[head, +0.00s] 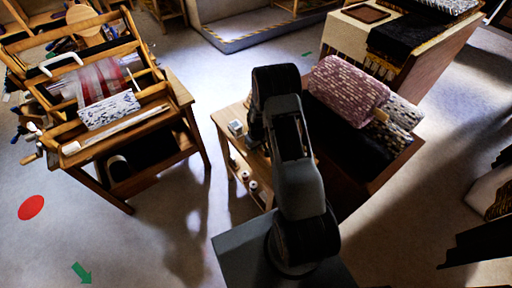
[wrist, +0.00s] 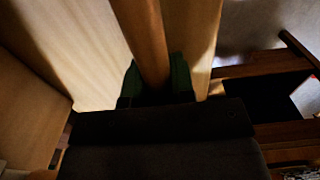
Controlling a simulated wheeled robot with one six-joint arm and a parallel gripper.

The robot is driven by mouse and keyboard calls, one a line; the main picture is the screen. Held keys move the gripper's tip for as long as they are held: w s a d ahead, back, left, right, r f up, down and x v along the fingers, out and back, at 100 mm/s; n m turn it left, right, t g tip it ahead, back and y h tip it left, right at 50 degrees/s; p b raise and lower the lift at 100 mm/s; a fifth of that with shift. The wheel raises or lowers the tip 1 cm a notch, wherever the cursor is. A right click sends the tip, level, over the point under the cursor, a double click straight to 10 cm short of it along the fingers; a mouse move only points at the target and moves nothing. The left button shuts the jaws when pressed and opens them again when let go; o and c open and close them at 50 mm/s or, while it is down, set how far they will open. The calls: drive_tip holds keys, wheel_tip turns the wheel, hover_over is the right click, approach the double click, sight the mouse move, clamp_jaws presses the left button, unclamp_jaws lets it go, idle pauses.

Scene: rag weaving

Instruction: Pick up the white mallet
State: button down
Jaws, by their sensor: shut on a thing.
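In the wrist view my gripper (wrist: 155,88) has its green-tipped fingers on both sides of a round brown wooden handle (wrist: 145,35) and is shut on it. The handle runs up out of the top of that view, so its far end is hidden. No white mallet head shows there, so I cannot confirm that this is the white mallet. In the head view my own arm hides the gripper and the held handle, above or beside the small wooden table (head: 228,143).
Small jars (head: 253,186) stand on the table's lower shelf. A wooden bench with a pink woven roll (head: 347,90) and black cloth is close on the right. A loom (head: 130,128) stands at left. Floor between loom and table is clear.

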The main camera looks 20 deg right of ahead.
drive_tip(key=shift+r, duration=0.4)
drive_tip(key=s+a+r+b, duration=0.2)
drive_tip(key=s+a+r, duration=0.5)
drive_tip(key=a+r, duration=0.4)
drive_tip(key=shift+a+r+b, duration=0.35)
drive_tip(key=shift+a+b, duration=0.05)
drive_tip(key=shift+a, duration=0.2)
drive_tip(key=c, duration=1.5)
unclamp_jaws()
clamp_jaws()
